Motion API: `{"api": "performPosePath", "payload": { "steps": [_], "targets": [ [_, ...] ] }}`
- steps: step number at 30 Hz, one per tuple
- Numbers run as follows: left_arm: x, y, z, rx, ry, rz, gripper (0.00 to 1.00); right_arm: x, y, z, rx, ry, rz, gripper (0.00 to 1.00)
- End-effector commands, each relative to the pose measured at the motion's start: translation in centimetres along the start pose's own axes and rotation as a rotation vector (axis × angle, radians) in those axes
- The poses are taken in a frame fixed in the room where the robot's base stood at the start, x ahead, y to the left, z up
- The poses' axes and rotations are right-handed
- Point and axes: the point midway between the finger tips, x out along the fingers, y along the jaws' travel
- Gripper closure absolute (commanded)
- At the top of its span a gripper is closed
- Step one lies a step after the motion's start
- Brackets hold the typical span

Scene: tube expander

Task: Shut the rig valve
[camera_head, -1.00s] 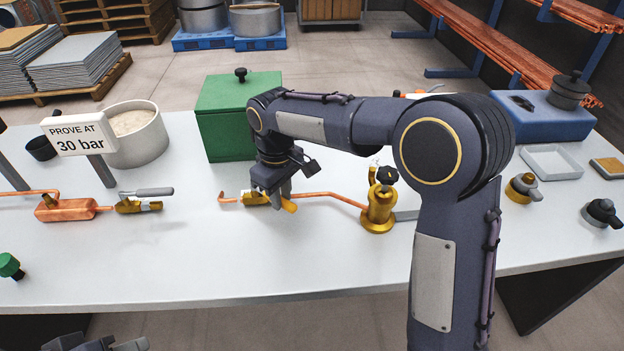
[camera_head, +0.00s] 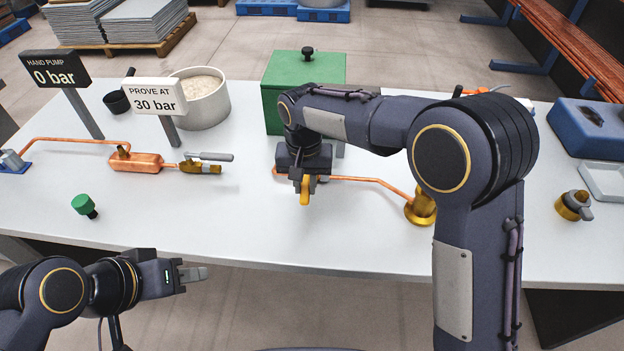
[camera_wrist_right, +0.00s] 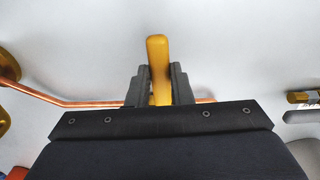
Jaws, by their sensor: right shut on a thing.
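The yellow lever (camera_head: 304,196) of a valve on the copper pipe sticks out toward the front of the bench. My right gripper (camera_head: 311,184) is shut on this lever, over the pipe, and hides the valve body. In the right wrist view, the yellow lever (camera_wrist_right: 158,62) stands between the two fingers of the right gripper (camera_wrist_right: 160,88), crosswise to the copper pipe (camera_wrist_right: 75,103). Another brass valve with a grey lever (camera_head: 210,156) sits at the end of the copper block's pipe. My left gripper (camera_head: 194,273) hangs in front of the bench, apart from everything; its finger gap does not show clearly.
A brass fitting (camera_head: 418,208) ends the pipe at right, partly behind my right arm. A green box (camera_head: 300,75) stands behind the right gripper. Signs read "HAND PUMP 0 bar" (camera_head: 56,70) and "PROVE AT 30 bar" (camera_head: 154,97). The bench front between the green knob (camera_head: 84,204) and the lever is clear.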

Motion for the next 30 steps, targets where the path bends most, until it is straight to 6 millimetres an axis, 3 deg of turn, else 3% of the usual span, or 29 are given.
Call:
{"api": "performPosePath", "payload": {
  "steps": [20,21,24,26,30],
  "targets": [
    [-0.24,0.11,-0.12,0.0,0.0,0.0,0.64,-0.07,-0.66,-0.08,0.067,0.002,-0.004,1.0],
    [-0.24,0.11,-0.12,0.0,0.0,0.0,0.64,-0.07,-0.66,-0.08,0.067,0.002,-0.004,0.79],
    [-0.24,0.11,-0.12,0.0,0.0,0.0,0.64,-0.07,-0.65,-0.07,0.067,0.002,-0.003,0.66],
    [-0.24,0.11,-0.12,0.0,0.0,0.0,0.64,-0.06,-0.63,-0.06,0.066,0.002,-0.003,0.58],
    [-0.24,0.11,-0.12,0.0,0.0,0.0,0.64,-0.04,-0.59,-0.06,0.066,0.001,-0.002,0.58]
  ]
}}
